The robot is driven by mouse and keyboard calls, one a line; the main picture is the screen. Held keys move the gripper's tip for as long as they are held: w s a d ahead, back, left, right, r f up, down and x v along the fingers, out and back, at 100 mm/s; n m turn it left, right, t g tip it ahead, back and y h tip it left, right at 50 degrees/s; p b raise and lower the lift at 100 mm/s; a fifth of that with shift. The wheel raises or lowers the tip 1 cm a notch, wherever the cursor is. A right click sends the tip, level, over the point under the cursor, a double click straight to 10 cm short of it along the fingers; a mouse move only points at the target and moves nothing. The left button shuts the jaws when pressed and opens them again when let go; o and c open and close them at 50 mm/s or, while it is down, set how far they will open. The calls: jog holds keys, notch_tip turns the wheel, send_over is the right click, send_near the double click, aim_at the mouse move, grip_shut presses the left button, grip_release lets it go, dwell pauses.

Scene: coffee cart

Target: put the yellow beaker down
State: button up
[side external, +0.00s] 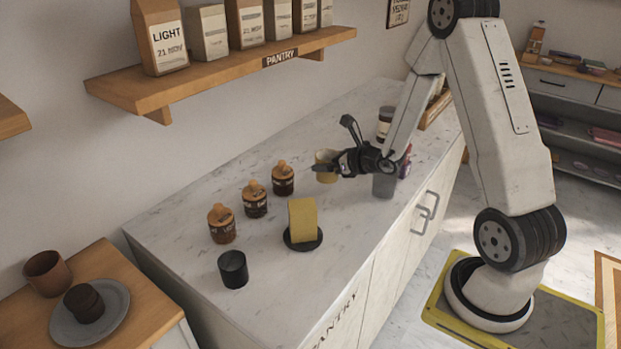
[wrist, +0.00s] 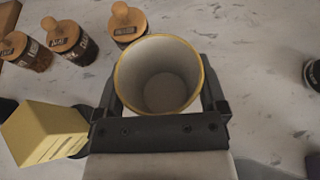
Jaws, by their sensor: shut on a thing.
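The yellow beaker (side external: 326,167) is in my gripper, over the marble counter (side external: 190,232). In the wrist view the beaker (wrist: 158,75) shows a yellow rim and a pale, empty inside. My gripper (side external: 340,163) is shut on it, with one finger on each side of its wall in the wrist view (wrist: 160,100). The beaker looks upright. I cannot tell whether its base touches the counter or hangs just above it.
Several jars with wooden lids (side external: 283,178) stand left of the beaker. A yellow block (side external: 302,219) stands on a dark round base. A black cup (side external: 233,269) is near the counter's front left. A grey container (side external: 384,184) stands close to my wrist. Bare marble lies between them.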

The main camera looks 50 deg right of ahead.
aim_at(327, 181)
jog(key=shift+f, duration=1.25)
jog(key=shift+f, duration=0.15)
jog(key=shift+f, duration=1.65)
jog(key=shift+f, duration=0.15)
jog(key=o, duration=1)
